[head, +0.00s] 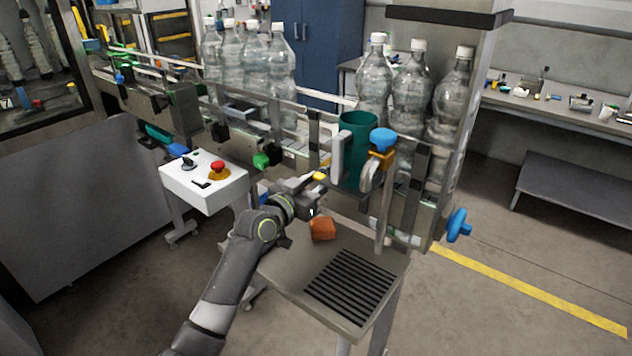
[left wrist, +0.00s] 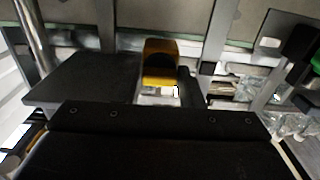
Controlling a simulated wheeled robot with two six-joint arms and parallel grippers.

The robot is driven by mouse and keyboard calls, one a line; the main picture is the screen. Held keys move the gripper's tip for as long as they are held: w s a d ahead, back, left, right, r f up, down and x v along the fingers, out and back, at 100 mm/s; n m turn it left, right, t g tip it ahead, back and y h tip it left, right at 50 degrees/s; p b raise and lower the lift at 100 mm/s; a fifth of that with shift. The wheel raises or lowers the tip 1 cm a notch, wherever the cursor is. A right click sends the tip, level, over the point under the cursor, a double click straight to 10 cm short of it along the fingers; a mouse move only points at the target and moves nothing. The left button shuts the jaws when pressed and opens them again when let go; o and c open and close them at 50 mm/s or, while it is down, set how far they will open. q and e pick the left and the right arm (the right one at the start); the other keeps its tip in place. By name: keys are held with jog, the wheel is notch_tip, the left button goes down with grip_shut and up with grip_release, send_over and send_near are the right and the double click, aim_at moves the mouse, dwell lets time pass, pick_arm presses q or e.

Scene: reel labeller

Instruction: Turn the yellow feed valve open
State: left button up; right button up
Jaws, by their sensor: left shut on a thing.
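The yellow feed valve (head: 320,176) shows as a small yellow handle at the front of the bottle line in the head view. It shows larger at the top middle of the left wrist view (left wrist: 160,52). My left gripper (head: 312,183) reaches it from the left and is shut on it. The jaws hide part of the handle and the valve body behind it. How far the handle is turned cannot be told. My right gripper is not in view.
A teal cylinder (head: 358,135) and a blue-capped fitting (head: 383,139) stand right of the gripper. An orange-brown block (head: 322,228) lies on the metal table (head: 285,265) below. A white control box (head: 203,183) with a red button stands left. Bottles (head: 412,90) stand behind.

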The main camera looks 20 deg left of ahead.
pick_arm(q)
jog(key=o, duration=1)
jog(key=b+v, duration=0.2)
jog(key=v, duration=1.5)
jog(key=shift+s+b, duration=0.2)
jog(key=shift+b, duration=0.1)
jog(key=shift+a, duration=0.1)
